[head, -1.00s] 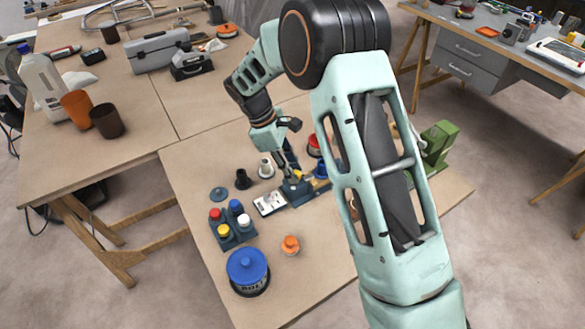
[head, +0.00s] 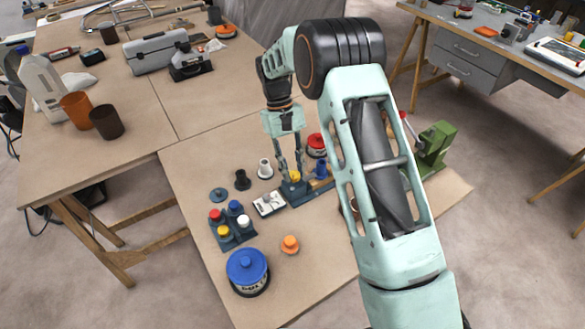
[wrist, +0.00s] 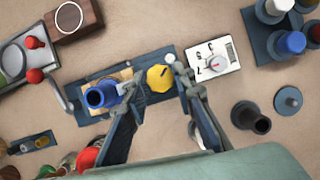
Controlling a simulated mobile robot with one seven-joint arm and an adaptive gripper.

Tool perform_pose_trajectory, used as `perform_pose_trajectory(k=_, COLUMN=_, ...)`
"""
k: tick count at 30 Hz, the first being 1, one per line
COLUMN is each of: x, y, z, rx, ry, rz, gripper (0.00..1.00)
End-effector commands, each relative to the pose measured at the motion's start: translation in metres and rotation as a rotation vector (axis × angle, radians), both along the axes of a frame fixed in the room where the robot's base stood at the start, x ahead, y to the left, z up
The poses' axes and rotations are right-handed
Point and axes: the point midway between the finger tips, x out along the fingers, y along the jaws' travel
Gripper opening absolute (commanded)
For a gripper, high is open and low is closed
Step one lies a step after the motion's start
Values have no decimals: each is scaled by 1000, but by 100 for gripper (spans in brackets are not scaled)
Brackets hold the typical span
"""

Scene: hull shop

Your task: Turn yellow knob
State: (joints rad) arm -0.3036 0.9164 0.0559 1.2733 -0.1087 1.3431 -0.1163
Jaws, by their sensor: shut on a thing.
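The yellow knob (wrist: 160,78) sits on a dark blue base plate (wrist: 148,66) beside a blue cylindrical part (wrist: 101,96). In the head view the yellow knob (head: 294,177) shows at the left part of that base. My gripper (head: 293,168) points down from above, its fingertips at the knob. In the wrist view my gripper (wrist: 157,82) has one finger on each side of the yellow knob, shut on it. A dark pointer line shows on the knob's top.
A white dial plate (wrist: 213,62) lies right beside the base. A block with coloured caps (head: 231,228), a blue-lidded tin (head: 248,270) and an orange knob (head: 290,244) stand nearer. A red-lidded tin (head: 316,145) and a green machine (head: 435,145) stand beyond.

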Motion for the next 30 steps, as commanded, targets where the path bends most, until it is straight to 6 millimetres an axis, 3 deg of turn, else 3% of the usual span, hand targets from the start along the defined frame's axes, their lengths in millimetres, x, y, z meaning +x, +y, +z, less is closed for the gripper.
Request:
perform_pose_trajectory(k=12, x=0, y=-1, z=-1, rx=1, ry=0, rz=-173, gripper=0)
perform_pose_trajectory(k=28, x=0, y=-1, z=-1, rx=0, ry=0, rz=-193, gripper=0)
perform_pose_trajectory(k=29, x=0, y=-1, z=-1, rx=0, ry=0, rz=-193, gripper=27)
perform_pose_trajectory(k=30, x=0, y=-1, z=-1, rx=0, ry=0, rz=-193, gripper=31)
